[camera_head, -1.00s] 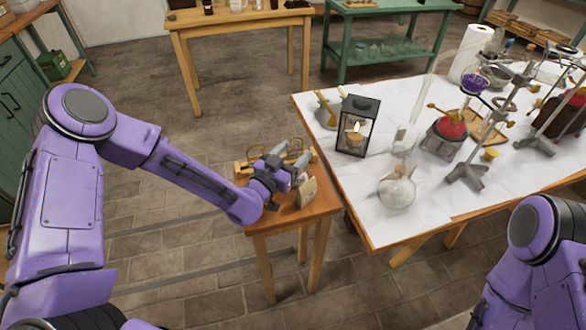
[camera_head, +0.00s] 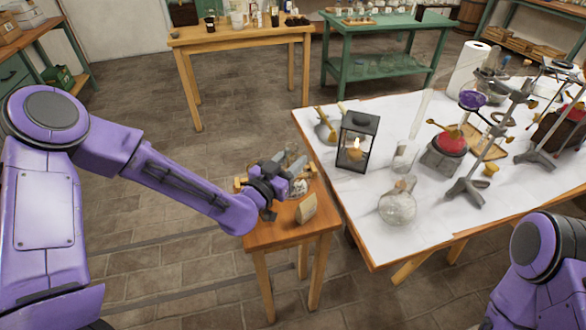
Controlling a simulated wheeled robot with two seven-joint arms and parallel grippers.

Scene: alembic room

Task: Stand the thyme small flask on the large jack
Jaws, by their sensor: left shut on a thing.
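My left gripper (camera_head: 284,180) is low over the small wooden side table (camera_head: 290,236). It is shut on what looks like a small glass flask (camera_head: 299,188) with pale contents, seen at its fingers. The arm hides part of it, and I cannot read any name on it. I cannot tell whether the flask touches the tabletop. I cannot clearly pick out the large jack. My right arm shows only at the lower right edge, and its gripper is out of the picture.
A tan card (camera_head: 306,208) stands on the side table. Open floor lies behind the side table.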

